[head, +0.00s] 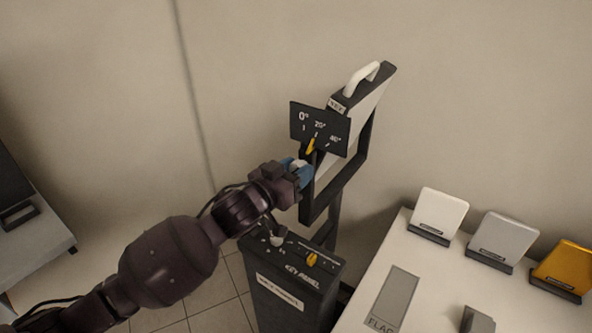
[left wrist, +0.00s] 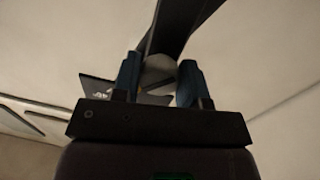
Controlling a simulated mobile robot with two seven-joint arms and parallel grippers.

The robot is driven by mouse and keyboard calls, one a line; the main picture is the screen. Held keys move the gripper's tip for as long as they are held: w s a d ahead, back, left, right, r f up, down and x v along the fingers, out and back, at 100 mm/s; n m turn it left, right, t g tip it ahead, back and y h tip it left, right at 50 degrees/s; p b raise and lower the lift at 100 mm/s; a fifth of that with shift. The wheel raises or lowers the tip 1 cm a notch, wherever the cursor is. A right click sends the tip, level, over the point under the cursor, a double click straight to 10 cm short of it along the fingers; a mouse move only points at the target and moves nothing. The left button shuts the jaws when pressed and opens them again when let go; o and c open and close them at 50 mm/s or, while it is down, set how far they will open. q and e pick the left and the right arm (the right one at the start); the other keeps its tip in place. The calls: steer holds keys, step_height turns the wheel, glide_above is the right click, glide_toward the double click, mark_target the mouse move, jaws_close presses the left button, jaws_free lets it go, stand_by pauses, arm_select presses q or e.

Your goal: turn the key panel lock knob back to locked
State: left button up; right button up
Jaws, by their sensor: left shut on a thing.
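The key panel (head: 352,125) is a pale tilted panel in a black yoke frame, with a white handle on top and a "KEY" label. A black scale plate (head: 334,124) marked 0°, 20° and 40° sits on its side, with a yellow pointer (head: 311,146) near the 20° mark. My left gripper (head: 300,171) reaches in from the left, blue fingers shut on a pale grey knob below the plate. In the left wrist view the knob (left wrist: 158,73) shows between both fingertips. The fingers hide part of the knob. My right gripper is not in view.
A black pedestal (head: 288,292) with a labelled top, a grey knob (head: 277,239) and a small yellow piece (head: 312,259) stands below my forearm. A table (head: 440,285) at right holds white, grey and yellow plates. The wall is behind; another table (head: 35,245) is at left.

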arm_select(q)
steer(key=m, duration=0.5)
steer(key=m+y, duration=0.1)
steer(key=m, duration=0.3)
steer(key=shift+m, duration=0.4)
stand_by(0.5)
steer(key=o, duration=0.9)
steer(key=shift+a, duration=0.1)
